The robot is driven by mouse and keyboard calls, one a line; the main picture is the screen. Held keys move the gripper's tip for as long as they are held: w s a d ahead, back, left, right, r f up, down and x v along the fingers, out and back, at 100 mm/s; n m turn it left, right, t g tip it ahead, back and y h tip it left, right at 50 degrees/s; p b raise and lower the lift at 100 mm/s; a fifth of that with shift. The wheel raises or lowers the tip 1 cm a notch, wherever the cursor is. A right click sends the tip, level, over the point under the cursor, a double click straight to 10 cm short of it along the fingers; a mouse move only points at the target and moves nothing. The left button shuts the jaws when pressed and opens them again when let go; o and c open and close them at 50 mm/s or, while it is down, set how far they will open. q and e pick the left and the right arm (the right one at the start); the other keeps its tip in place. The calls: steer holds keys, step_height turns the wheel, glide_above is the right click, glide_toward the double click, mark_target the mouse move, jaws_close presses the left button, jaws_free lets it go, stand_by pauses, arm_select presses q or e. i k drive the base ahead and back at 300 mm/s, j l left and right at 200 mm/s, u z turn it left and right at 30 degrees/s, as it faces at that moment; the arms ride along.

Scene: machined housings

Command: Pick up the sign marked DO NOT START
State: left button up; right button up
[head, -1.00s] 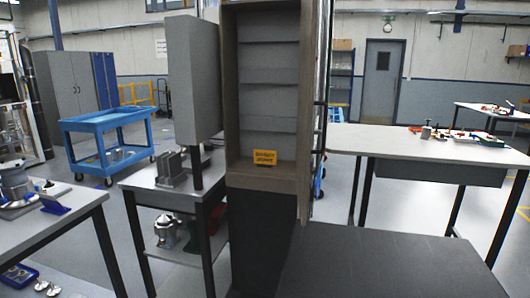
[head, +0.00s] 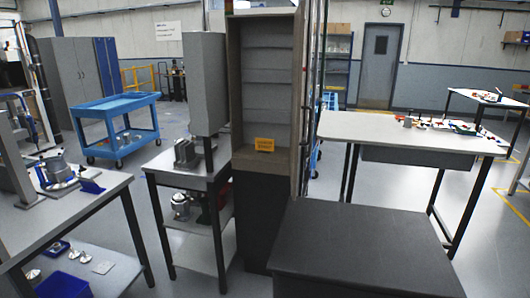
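A small yellow-orange sign (head: 264,145) with dark lettering stands on the bottom ledge of a tall open cabinet (head: 241,110), near the middle of the head view. The lettering is too small to read for certain. The sign looks upright and faces me. Neither of my grippers shows in the view, and nothing touches the sign.
A dark low table (head: 360,255) is in front at right, with a grey workbench (head: 375,130) behind. A small table (head: 160,165) with metal parts, a left bench (head: 75,215) and a blue cart (head: 115,108) stand left.

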mark_target(266, 146)
steer(key=k+z, duration=0.1)
steer(key=z, duration=0.7)
steer(key=k+l+z, duration=0.1)
steer(key=z, duration=0.3)
steer(key=j+z, duration=0.25)
steer(key=z, duration=0.2)
steer(key=i+j+z, duration=0.1)
steer(key=j+z, duration=0.25)
steer(key=z, duration=0.15)
steer(key=j, duration=3.35)
steer(key=i, duration=0.05)
